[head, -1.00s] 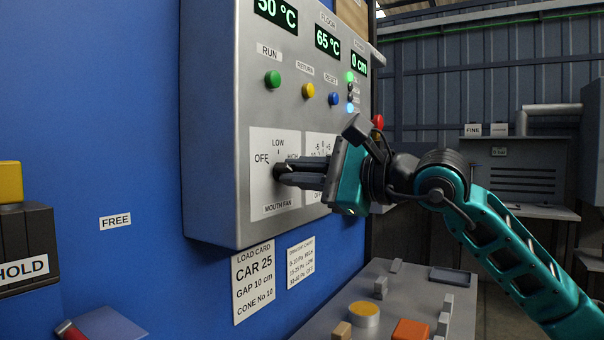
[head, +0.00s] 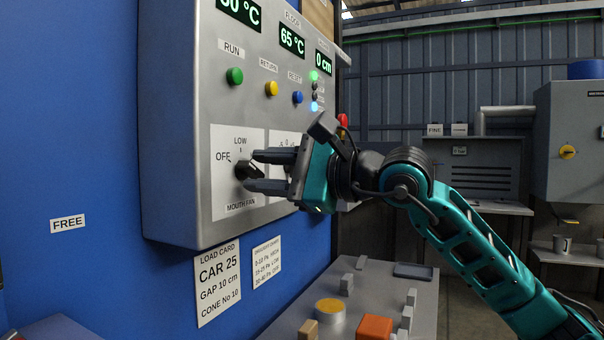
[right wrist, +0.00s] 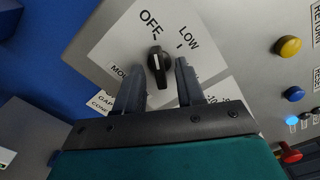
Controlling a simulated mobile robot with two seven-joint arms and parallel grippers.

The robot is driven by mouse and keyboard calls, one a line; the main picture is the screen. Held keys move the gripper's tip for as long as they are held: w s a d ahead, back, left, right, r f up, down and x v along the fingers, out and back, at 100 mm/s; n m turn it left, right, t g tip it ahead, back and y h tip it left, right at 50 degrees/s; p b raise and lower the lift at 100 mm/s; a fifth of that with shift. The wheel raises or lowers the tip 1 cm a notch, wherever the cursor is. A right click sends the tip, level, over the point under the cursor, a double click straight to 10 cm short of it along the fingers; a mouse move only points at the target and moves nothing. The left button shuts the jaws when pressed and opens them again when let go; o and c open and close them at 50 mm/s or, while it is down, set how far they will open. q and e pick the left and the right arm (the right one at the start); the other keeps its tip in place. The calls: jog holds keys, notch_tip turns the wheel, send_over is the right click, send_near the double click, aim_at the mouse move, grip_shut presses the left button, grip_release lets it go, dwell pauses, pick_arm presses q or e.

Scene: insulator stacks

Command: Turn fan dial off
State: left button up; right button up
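The mouth fan dial (head: 244,170) is a black knob on a white plate on the grey control box, with OFF and LOW marks. In the right wrist view the dial (right wrist: 158,68) has its white line pointing up at the OFF tick. My right gripper (head: 251,171) is open, its two dark fingers on either side of the dial. In the right wrist view gaps show between the knob and both fingers of the gripper (right wrist: 158,78). The right part of the plate is hidden behind the gripper. My left gripper is out of view.
Green (head: 235,76), yellow (head: 271,88) and blue (head: 298,97) buttons sit above the dial. A red button (head: 343,121) is just behind my right gripper. A grey bench (head: 370,300) with an orange block (head: 375,327) stands below. Load cards hang under the box.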

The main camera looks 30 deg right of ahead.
pick_arm(q)
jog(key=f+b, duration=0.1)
jog(key=b, duration=0.1)
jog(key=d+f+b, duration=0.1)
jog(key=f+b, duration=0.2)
jog(key=b, duration=0.1)
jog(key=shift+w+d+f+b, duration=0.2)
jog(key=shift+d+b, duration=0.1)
jog(key=shift+b, duration=0.05)
pick_arm(e)
jog(key=v, duration=1.2)
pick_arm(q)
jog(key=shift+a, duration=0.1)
